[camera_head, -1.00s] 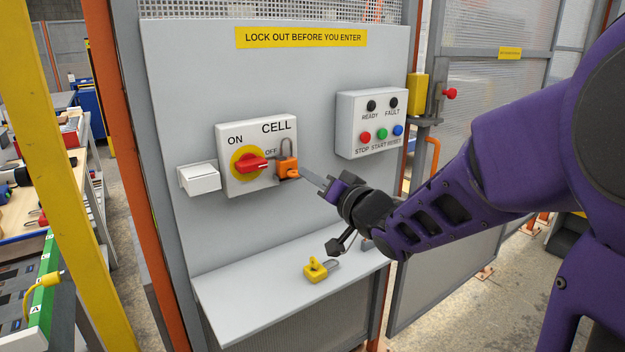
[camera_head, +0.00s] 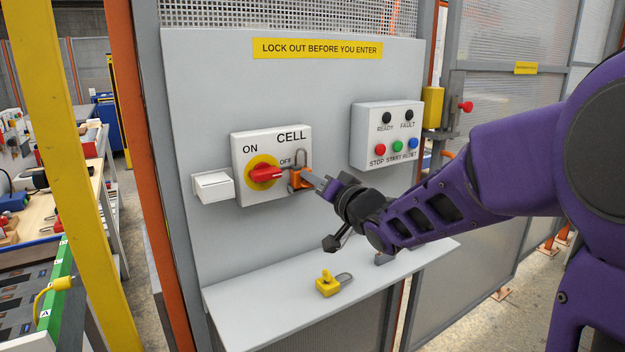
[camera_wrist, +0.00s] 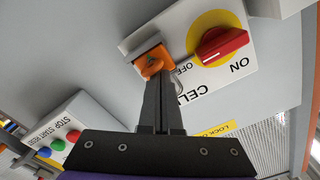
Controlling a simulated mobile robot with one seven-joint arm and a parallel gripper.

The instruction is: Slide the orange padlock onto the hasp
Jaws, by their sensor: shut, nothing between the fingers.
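The orange padlock (camera_head: 296,182) is at the right edge of the white CELL switch box, beside the red switch handle (camera_head: 265,174). Its grey shackle (camera_head: 301,157) points up over the box near the word OFF. My gripper (camera_head: 314,182) is shut and empty, with its fingertips right in front of the padlock body. In the wrist view the orange padlock (camera_wrist: 143,68) shows just beyond the closed fingers (camera_wrist: 160,88); I cannot tell whether they touch it. The hasp is hidden behind the padlock and fingers, so I cannot tell whether the shackle passes through it.
A yellow padlock (camera_head: 328,286) lies on the grey shelf (camera_head: 250,314) below. A white box (camera_head: 212,187) is left of the switch. A button box (camera_head: 386,136) is to the right, above my forearm. A yellow post (camera_head: 60,150) stands at the left.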

